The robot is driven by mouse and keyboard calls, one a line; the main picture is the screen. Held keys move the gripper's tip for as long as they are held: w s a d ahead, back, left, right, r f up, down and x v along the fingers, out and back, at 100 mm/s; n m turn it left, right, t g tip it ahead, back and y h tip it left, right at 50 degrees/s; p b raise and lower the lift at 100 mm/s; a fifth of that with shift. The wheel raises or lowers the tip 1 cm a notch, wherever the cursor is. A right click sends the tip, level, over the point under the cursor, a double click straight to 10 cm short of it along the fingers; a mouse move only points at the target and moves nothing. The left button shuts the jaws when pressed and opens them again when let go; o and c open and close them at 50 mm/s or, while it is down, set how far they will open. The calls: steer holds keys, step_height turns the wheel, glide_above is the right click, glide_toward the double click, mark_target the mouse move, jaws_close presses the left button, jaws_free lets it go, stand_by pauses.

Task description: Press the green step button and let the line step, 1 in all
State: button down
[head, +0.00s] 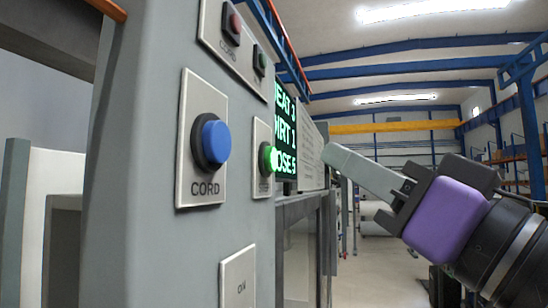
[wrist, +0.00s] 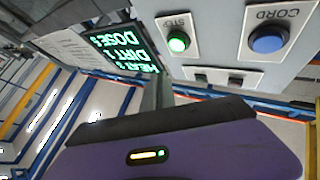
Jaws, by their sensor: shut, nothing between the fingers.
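The green step button (head: 267,158) is lit on its own pale plate on the grey panel, left of centre in the head view. In the upside-down wrist view, the green step button (wrist: 178,41) glows beside the lettering STEP. My gripper (head: 328,152) is shut and empty. In the head view its fingertips show to the right of the green button, with a gap between them in the picture. In the wrist view the purple gripper body fills the bottom, and the grey fingers (wrist: 158,92) point up toward the panel. The depth between fingertips and button is hard to tell.
A large blue button (head: 214,142) marked CORD is left of the green one. Small red (head: 234,23) and dark green (head: 261,62) buttons sit above. A display (head: 285,132) with green text stands just beyond the button. Open hall lies to the right.

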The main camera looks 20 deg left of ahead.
mark_target(271, 159)
steer(key=shift+w+a, duration=0.1)
steer(key=shift+a, duration=1.85)
steer(key=shift+a, duration=0.15)
stand_by(0.5)
steer(key=shift+a, duration=0.25)
